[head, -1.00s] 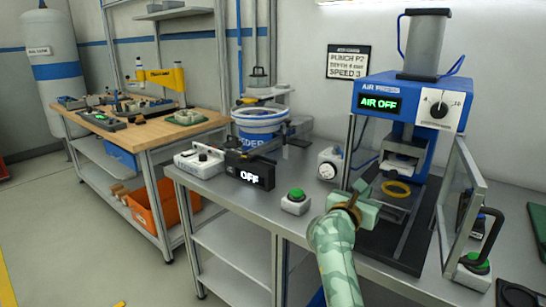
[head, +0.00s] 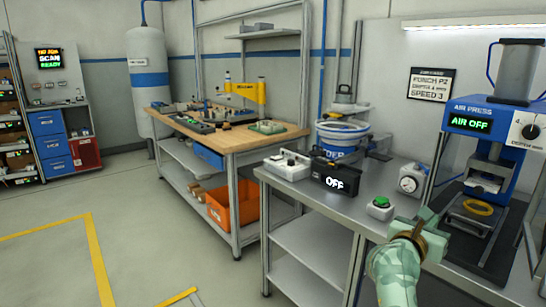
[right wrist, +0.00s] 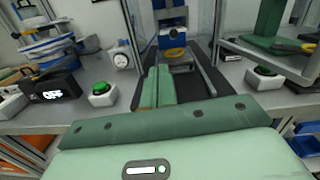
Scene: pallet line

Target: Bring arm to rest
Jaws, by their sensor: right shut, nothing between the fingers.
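My right arm comes in from the bottom of the head view, pale green. Its right gripper (head: 432,220) is shut and empty, held above the front of the steel bench (head: 335,232), just left of the press. In the right wrist view the shut green fingers (right wrist: 158,88) point toward the press base, with nothing between them. My left gripper is not in view.
The blue air press (head: 490,118) reads AIR OFF and has a yellow ring (head: 478,207) at its base. A green button box (head: 380,207), a black OFF display (head: 335,178) and a dial gauge (head: 412,179) stand on the bench. Floor at left is open.

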